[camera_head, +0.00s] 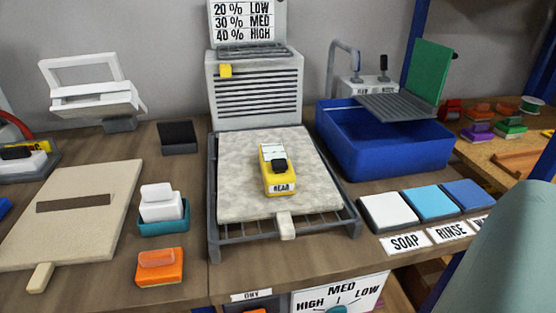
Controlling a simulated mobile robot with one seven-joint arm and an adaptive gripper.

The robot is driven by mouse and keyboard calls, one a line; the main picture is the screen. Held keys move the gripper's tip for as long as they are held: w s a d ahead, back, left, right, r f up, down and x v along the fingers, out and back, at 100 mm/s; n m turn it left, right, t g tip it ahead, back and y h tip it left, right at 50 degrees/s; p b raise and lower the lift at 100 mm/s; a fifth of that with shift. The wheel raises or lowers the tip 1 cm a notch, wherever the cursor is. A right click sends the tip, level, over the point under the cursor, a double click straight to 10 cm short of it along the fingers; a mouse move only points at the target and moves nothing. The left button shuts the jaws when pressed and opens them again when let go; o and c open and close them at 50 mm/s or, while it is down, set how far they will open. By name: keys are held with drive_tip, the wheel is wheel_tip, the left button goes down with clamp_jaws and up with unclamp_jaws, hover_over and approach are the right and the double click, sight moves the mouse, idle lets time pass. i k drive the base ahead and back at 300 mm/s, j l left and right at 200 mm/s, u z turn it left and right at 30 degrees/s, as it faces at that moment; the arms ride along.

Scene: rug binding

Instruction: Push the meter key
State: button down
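A yellow meter (267,181) lies on the pale mottled rug (240,155) in the middle of the head view. It has a white panel at its far end, a raised black key (279,166) in the middle and a label reading READ (281,188) at its near end. Nothing touches the black key. I cannot tell from this view whether it is pressed. My gripper is not in view.
The rug rests on a dark wire rack (214,240) before a grey vented unit (255,88). A blue basin (380,150) and coloured pads (432,203) are to the right. A beige board (80,235), white block (160,204) and orange block (160,268) are left.

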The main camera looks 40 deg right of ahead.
sight(279, 165)
drive_tip(key=i+j, duration=0.1)
drive_tip(key=j, duration=0.3)
drive_tip(key=i+j, duration=0.1)
drive_tip(key=j, duration=0.25)
drive_tip(key=i+j, duration=0.1)
drive_tip(key=j, duration=0.3)
drive_tip(key=i+j, duration=0.15)
drive_tip(key=j, duration=0.2)
drive_tip(key=z, duration=2.8)
